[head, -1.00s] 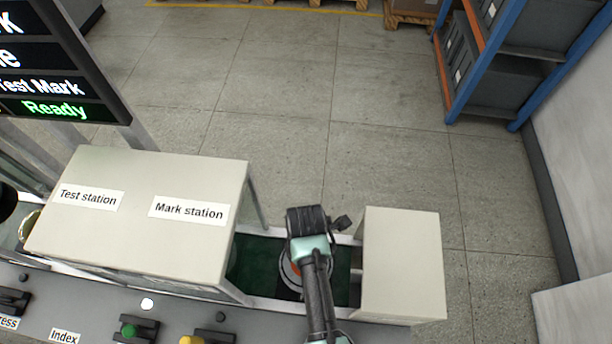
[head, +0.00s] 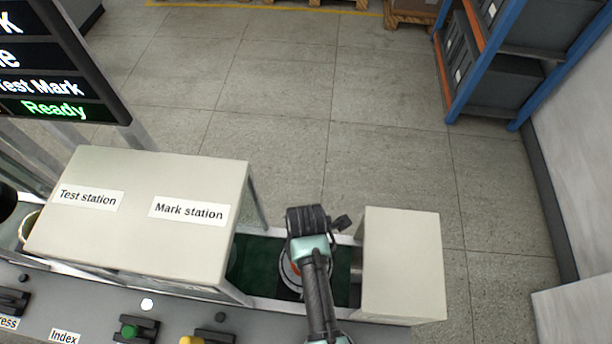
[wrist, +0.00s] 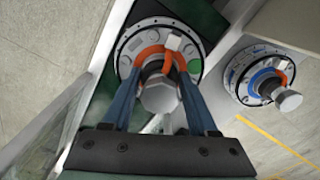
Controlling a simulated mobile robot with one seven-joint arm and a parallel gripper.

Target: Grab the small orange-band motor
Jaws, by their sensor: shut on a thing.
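The motor in my gripper (wrist: 158,68) has a round silver-grey face (wrist: 126,46), a thick central shaft and an orange band around the middle, in the wrist view. My gripper's two blue fingers reach in on either side of the shaft and are shut on this motor. In the head view my gripper hangs over the green-floored bay, and part of the motor (head: 289,273) shows beside my arm. My arm hides most of it there. A second round motor (wrist: 240,78), with a blue ring, orange wire and a shaft, shows at the right of the wrist view.
A white box cover (head: 140,215) labelled Test station and Mark station stands left of the bay. Another pale box (head: 402,265) stands close on the right. A grey control ledge (head: 185,322) with buttons runs in front. Open floor lies beyond.

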